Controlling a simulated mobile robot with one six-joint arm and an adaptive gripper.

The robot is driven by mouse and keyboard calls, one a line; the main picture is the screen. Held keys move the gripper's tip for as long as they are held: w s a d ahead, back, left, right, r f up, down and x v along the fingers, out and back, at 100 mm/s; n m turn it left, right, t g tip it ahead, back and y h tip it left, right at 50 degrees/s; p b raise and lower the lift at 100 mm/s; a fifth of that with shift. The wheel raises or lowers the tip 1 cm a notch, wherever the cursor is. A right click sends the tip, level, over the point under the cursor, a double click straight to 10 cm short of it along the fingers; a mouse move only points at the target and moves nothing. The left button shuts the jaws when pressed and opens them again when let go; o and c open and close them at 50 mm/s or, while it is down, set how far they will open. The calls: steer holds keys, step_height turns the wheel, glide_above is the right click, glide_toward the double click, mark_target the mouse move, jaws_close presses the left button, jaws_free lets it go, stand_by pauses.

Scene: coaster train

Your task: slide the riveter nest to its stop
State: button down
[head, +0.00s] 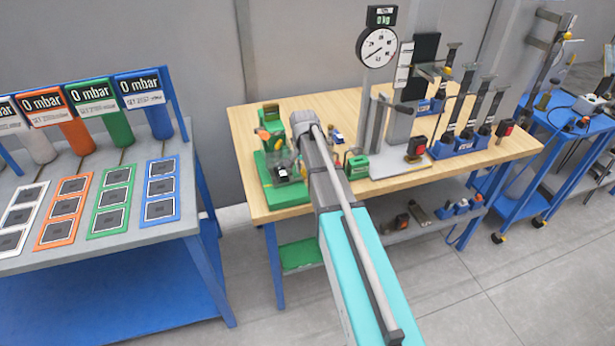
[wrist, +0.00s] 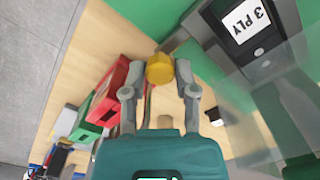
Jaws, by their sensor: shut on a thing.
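The green riveter (head: 270,118) stands on a green base (head: 290,198) at the left end of the wooden bench. In the wrist view my gripper (wrist: 160,72) has its two fingers closed on a yellow knob (wrist: 159,66). A grey block with a white "3 PLY" label (wrist: 250,20) lies just right of the knob, beside a clear guard (wrist: 235,85). I cannot tell which part is the nest or how far it stands from its stop. In the head view my arm hides part of the riveter and my gripper is hard to make out.
The wooden bench (head: 410,185) also bears a dial stand (head: 375,48) reading 0 kg and several blue tool holders on the right. Red and green boxes (wrist: 112,92) lie left of my gripper in the wrist view. A blue-framed table (head: 130,240) stands to the left.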

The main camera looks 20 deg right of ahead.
steer(key=shift+c, duration=1.8)
jaws_free()
